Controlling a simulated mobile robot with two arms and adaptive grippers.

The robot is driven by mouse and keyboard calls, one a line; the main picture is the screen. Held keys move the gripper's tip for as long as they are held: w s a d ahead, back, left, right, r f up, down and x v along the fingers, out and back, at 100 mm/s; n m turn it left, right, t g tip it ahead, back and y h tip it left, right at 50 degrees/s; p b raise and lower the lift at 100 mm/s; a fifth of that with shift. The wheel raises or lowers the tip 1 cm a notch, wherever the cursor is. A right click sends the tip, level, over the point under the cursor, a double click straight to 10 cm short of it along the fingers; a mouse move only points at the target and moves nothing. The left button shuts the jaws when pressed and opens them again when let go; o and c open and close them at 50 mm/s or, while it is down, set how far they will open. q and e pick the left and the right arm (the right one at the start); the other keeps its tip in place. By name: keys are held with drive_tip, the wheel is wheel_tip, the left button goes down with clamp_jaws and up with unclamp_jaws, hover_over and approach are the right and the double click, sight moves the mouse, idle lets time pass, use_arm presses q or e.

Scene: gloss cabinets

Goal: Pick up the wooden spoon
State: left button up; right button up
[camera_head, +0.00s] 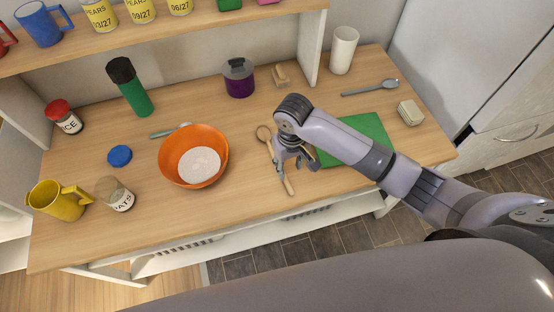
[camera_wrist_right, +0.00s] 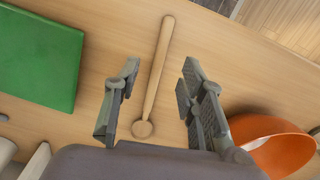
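The wooden spoon (camera_head: 288,186) lies on the wooden counter between the orange bowl and the green board, its round head toward the back and its handle toward the front edge. In the wrist view the spoon (camera_wrist_right: 157,75) shows along its length, with its head low in the picture. My right gripper (camera_head: 296,163) is over the spoon and hides part of it. In the wrist view its two fingers (camera_wrist_right: 160,68) are wide apart, one on each side of the spoon, with nothing gripped. My left gripper is not in view.
An orange bowl (camera_head: 216,166) with white contents stands left of the spoon. A green board (camera_head: 365,127) lies to its right, partly behind my arm. A shelf (camera_head: 205,31) with cans and mugs runs above the counter's rear.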

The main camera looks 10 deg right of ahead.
sight(287, 181)
drive_tip(key=f+p, duration=0.1)
drive_tip(key=f, duration=0.7)
drive_tip(key=shift+a+f, duration=0.2)
drive_tip(key=shift+c, duration=0.3)
clamp_jaws()
